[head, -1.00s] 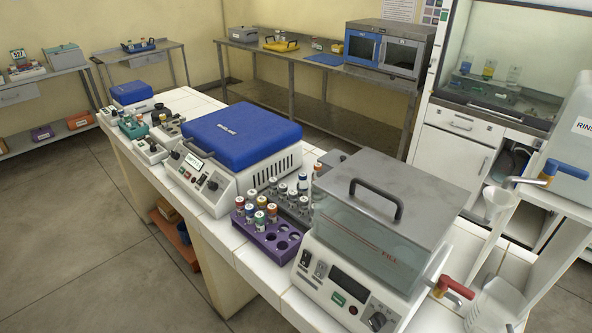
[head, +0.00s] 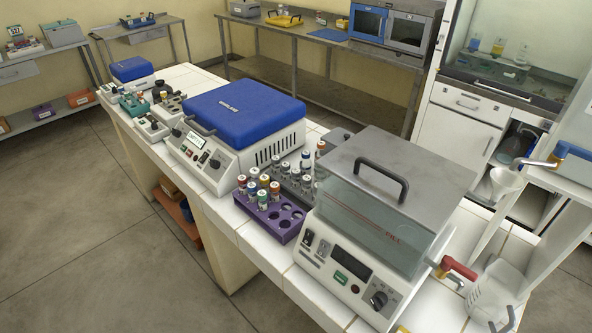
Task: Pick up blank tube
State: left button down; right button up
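A purple rack (head: 287,227) stands on the white tiled bench and holds several tubes with coloured caps, with some empty holes at its right side. Behind it is a grey rack (head: 299,188) with several tubes, many with grey or white caps and a few with coloured caps. The labels are too small to read, so I cannot tell which tube is the blank tube.
A water bath with a grey lid (head: 368,150) stands right of the racks. A blue-lidded centrifuge (head: 245,112) stands to their left. Smaller racks (head: 152,127) are at the bench's far end. A red-handled tap (head: 460,269) is at the right. The floor at left is clear.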

aim_at(295, 172)
jog(key=z, duration=0.35)
jog(key=j+z, duration=0.15)
jog(key=z, duration=0.25)
jog(key=i+j+z, duration=0.1)
jog(key=z, duration=0.25)
jog(key=j+z, duration=0.25)
jog(key=j, duration=0.25)
jog(key=j+z, duration=0.25)
jog(key=j, duration=0.3)
jog(key=k+j+z, duration=0.1)
jog(key=j+z, duration=0.2)
jog(key=j, duration=0.2)
jog(key=k+j+z, duration=0.25)
jog(key=j, duration=0.25)
jog(key=i, duration=0.1)
